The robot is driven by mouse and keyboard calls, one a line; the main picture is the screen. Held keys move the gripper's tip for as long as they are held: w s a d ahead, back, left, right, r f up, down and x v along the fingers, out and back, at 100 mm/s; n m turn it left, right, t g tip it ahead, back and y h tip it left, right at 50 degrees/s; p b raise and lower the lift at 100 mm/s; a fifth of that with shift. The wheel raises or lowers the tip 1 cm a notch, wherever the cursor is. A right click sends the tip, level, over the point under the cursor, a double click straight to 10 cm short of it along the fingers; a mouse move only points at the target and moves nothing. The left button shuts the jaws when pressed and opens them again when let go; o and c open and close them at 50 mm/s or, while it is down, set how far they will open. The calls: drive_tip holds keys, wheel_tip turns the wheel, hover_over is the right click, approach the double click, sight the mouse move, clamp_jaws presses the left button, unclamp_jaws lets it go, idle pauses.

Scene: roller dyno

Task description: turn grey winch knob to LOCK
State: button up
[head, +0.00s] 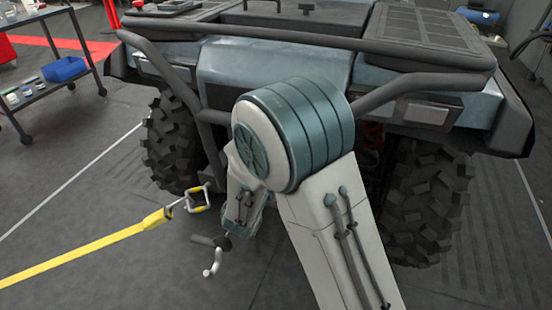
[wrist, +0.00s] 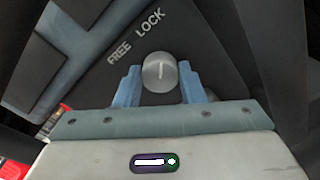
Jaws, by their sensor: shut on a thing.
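The grey winch knob (wrist: 159,72) is a round light-grey cap with a pale line on its face, seen in the wrist view. The line runs nearly straight up in the picture. The word LOCK (wrist: 150,22) is printed on the dark panel above the knob, and FREE (wrist: 119,52) is to its upper left. My gripper (wrist: 159,84) has one blue finger on each side of the knob and is shut on it. In the head view my arm hides the knob and the gripper.
A vehicle with a dark tubular bumper (head: 300,45) and knobby tyres (head: 172,142) stands before me. A cart (head: 55,85) stands at the upper left.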

drive_tip(key=shift+a+r, duration=0.1)
drive_tip(key=shift+r, duration=0.05)
drive_tip(key=o, duration=1)
drive_tip(key=shift+s, duration=0.1)
drive_tip(key=p+v, duration=0.2)
drive_tip(key=v, duration=1.1)
drive_tip(key=shift+s, duration=0.3)
drive_tip(key=shift+a, duration=0.1)
